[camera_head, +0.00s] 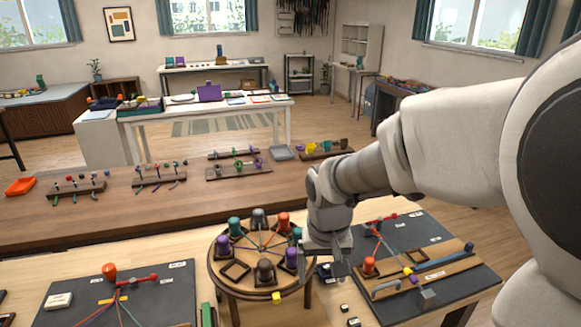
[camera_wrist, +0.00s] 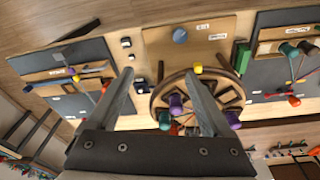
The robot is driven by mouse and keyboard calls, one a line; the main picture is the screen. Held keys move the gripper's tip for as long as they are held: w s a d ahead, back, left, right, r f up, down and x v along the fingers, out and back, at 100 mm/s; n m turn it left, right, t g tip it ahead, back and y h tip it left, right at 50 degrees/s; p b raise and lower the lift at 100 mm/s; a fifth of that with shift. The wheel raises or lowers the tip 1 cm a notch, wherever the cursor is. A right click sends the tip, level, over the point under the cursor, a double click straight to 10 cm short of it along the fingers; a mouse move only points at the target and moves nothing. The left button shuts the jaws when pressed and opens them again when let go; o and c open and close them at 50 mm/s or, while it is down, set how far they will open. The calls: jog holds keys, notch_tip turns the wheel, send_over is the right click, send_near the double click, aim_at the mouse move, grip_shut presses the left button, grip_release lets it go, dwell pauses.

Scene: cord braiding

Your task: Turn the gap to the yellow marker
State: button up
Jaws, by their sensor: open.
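A round wooden braiding stand (camera_head: 214,272) stands at the front centre, with several coloured bobbins around its top and cords meeting in the middle. My gripper (camera_head: 328,268) is at the stand's right side. In the wrist view its fingers (camera_wrist: 158,76) are apart, with no bobbin seen held. My arm may hide part of the right rim.
Dark work mats with cords lie left (camera_head: 70,300) and right (camera_head: 455,285) of the stand. Small black and white blocks (camera_head: 350,320) lie just right of it. A long wooden bench (camera_head: 120,215) with peg racks is behind.

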jog(key=w+a+f+g, duration=0.25)
jog(key=a+f, duration=0.35)
jog(key=f, duration=0.3)
jog(key=shift+t, duration=0.35)
jog(key=f, duration=1.1)
jog(key=f+p, duration=0.1)
jog(key=f, duration=0.5)
jog(key=shift+w+d+f, duration=0.25)
jog(key=shift+w, duration=0.1)
jog(key=c, duration=1.3)
jog(key=shift+f+n+b, duration=0.1)
jog(key=shift+n+b, duration=0.3)
jog(key=shift+n, duration=0.2)
grip_shut()
jog(key=shift+n+b, duration=0.4)
jog(key=shift+n, duration=0.6)
jog(key=o, duration=1.3)
grip_release()
